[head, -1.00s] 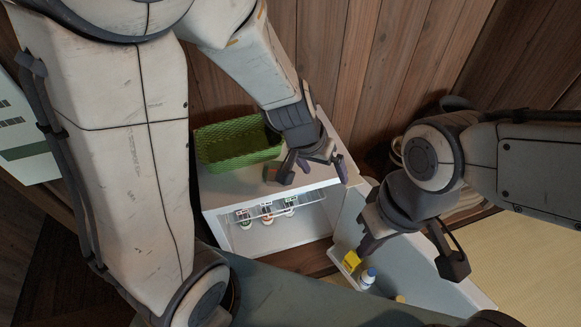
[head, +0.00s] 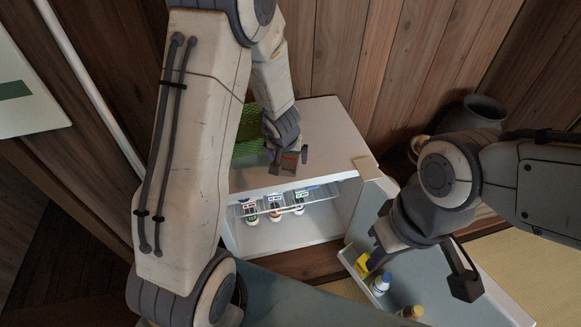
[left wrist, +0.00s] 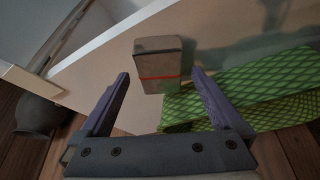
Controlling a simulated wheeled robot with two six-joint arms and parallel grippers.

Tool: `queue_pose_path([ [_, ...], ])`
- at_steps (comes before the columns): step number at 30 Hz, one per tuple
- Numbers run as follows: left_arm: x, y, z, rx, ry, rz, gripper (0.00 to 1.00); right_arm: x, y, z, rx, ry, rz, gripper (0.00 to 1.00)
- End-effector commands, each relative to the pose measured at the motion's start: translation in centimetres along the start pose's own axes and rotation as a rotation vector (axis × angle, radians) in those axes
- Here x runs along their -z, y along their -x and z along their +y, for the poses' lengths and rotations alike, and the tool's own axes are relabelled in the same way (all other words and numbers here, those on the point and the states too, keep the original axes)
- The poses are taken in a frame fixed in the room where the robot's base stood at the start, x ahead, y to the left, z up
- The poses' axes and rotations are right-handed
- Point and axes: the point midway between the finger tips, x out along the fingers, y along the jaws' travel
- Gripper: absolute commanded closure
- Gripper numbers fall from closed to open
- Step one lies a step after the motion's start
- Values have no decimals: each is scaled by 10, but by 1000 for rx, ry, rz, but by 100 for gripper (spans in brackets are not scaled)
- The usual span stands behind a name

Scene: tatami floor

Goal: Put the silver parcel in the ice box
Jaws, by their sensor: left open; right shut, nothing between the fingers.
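The silver parcel (left wrist: 158,65) is a small grey box with a red band, standing on the white top of the ice box in the left wrist view. It also shows in the head view (head: 289,161), partly hidden by my gripper. My left gripper (head: 290,158) is open, its fingertips (left wrist: 160,75) on either side of the parcel with gaps showing. The ice box (head: 325,135) is a small white fridge with its front open. My right gripper (head: 374,264) is shut and empty over the open door (head: 410,290).
A green woven basket (head: 247,140) stands on the ice box top beside the parcel. Several small bottles stand on a wire rack (head: 285,208) inside; the space below looks clear. The door holds a yellow carton (head: 362,264) and bottles (head: 380,284). A dark pot (head: 483,112) stands behind.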

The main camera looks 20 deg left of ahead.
Motion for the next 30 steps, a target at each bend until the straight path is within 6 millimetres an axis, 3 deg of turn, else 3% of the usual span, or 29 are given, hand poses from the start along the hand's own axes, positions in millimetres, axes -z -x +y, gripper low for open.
queue_pose_path([
  [1, -2, -14, 0, 0, 1, -1, 0, -1, -11, 1, 0, 0, 0, 100],
  [3, -1, -21, 0, 0, 0, 0, 0, -1, -15, 1, 0, 0, 0, 100],
  [13, 0, -24, 0, 0, 0, 0, 0, -1, -16, 1, 0, 0, 0, 100],
  [21, 1, -23, 0, 0, 0, 1, 100, -1, -16, 1, 0, 0, 0, 100],
  [30, 2, -21, 0, 0, 0, 1, 100, -1, -13, 1, 0, 0, 0, 100],
])
